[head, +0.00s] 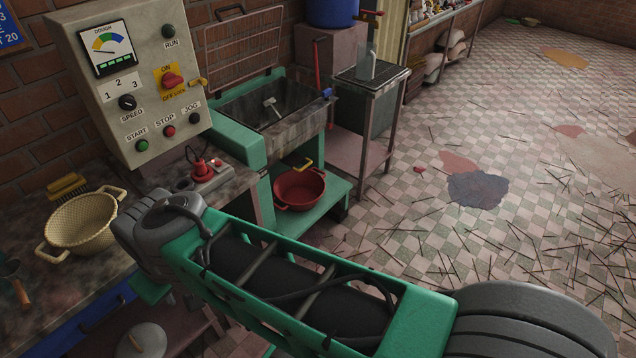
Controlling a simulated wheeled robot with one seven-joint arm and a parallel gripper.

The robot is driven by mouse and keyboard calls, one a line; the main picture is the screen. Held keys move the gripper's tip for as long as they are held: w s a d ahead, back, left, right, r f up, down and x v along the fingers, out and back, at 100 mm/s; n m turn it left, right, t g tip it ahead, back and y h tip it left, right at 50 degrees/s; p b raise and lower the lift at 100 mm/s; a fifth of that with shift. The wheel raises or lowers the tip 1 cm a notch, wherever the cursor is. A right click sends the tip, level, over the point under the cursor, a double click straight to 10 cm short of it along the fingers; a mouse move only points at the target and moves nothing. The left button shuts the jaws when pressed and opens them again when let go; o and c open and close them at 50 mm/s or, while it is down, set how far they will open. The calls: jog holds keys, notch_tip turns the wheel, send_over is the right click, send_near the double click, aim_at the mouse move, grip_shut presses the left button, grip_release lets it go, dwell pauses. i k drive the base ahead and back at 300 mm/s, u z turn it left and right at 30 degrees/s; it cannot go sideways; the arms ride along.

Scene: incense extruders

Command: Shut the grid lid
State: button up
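The grid lid (242,47) is a dark wire grid with a small handle on its top edge. It stands raised, near upright, at the back of the open mixing trough (290,125), in front of the brick wall. The trough is grey metal in a green frame, and a pale T-shaped metal part shows inside it. My green and grey arm crosses the lower part of the head view, its far end near the counter left of the trough. My gripper is not visible in this view, and nothing of mine touches the lid.
A control box (150,75) with a dial, switches and buttons stands left of the trough. A cream colander (82,222) sits on the counter. A red basin (299,188) is below the trough. A small metal table (368,80) stands to its right. Thin sticks litter the open tiled floor.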

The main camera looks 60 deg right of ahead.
aim_at(217, 90)
jog(key=z, duration=1)
jog(key=i, duration=0.3)
jog(key=z, duration=1.8)
jog(key=i, duration=2.15)
jog(key=u, duration=3.5)
